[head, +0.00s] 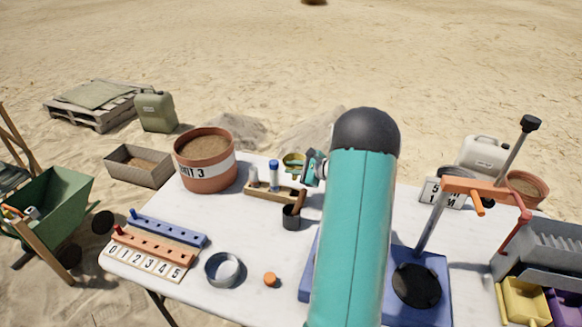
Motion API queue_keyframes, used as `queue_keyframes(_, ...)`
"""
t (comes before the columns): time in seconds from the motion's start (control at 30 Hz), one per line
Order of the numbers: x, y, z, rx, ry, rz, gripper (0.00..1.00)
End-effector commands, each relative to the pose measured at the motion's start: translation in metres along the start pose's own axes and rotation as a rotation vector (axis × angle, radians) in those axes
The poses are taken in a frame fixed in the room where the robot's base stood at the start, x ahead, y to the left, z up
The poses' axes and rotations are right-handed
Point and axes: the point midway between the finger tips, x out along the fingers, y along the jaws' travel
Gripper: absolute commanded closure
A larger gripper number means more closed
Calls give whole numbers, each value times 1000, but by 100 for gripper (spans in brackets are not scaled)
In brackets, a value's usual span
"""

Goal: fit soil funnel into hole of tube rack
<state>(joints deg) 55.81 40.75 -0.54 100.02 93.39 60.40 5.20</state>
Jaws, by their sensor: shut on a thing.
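The soil funnel (291,161), a small olive-yellow cone with a wide rim, is in the head view at the table's far edge. My gripper (306,166) is shut on its right side and holds it above the rack's right part. The tube rack (262,197) is a low wooden block behind the middle of the table. It holds a blue-capped tube (274,176) and a shorter pale tube (254,178). The funnel looks apart from the rack; its lower tip and the rack's right end are partly hidden, so I cannot tell their alignment.
My teal arm hides the table's middle right. Bare tabletop lies left of the cup.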

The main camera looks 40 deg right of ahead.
Motion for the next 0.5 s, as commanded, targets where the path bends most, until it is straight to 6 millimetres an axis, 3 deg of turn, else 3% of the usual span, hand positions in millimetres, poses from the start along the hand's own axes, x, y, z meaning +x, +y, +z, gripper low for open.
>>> queue_keyframes(0.3, 0, 0, 0, 0, 0, 0, 100)
queue_keyframes(0.5, 5, 9, -12, 2, 0, 0, 100)
